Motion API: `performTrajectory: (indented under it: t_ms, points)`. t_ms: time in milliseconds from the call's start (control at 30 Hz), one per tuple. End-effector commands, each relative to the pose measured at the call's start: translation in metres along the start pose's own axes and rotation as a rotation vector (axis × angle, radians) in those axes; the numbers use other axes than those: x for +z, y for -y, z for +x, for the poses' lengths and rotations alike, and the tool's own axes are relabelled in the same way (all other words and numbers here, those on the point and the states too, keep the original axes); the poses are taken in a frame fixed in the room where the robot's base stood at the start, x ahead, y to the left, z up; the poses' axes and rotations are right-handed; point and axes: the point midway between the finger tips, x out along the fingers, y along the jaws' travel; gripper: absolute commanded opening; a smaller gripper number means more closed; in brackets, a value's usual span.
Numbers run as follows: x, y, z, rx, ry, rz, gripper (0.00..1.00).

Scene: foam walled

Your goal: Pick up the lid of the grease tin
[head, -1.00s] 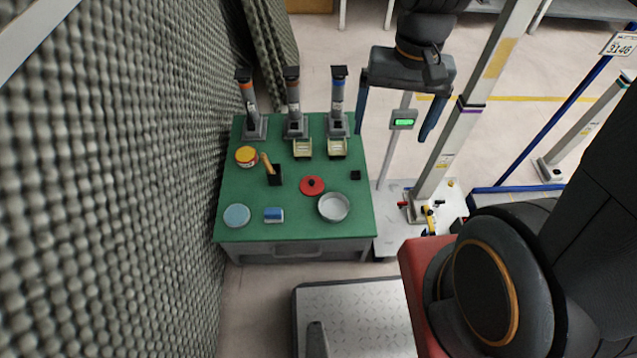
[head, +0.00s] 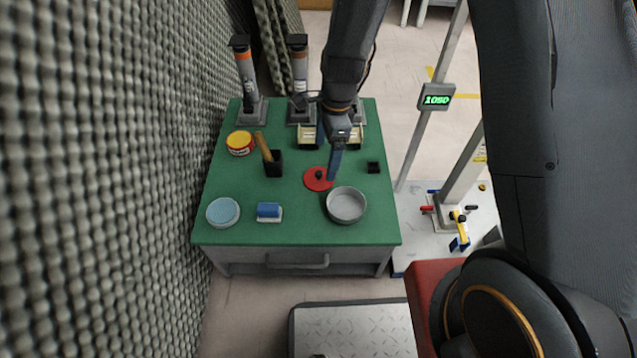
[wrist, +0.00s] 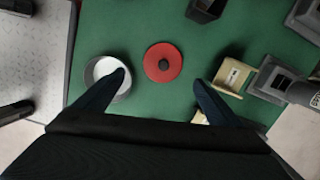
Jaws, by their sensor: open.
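My gripper (head: 328,150) is open and empty above the table, near the lid. In the wrist view its fingertips (wrist: 161,78) lie to either side of the lid, which shows unobstructed. The left fingertip overlaps the tin's edge in that picture.
Dispensers (head: 247,75) with yellowish trays (wrist: 235,76) stand behind. A foam wall (head: 100,180) borders the left.

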Motion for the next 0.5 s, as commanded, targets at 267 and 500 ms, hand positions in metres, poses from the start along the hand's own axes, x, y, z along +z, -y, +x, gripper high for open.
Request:
performTrajectory:
  t_ms: [267, 500]
  points:
    - [0.001, 0.003, 0.030, 0.000, 0.000, 0.018, 0.89]
    - [0.003, 0.005, 0.051, 0.001, 0.001, 0.017, 0.89]
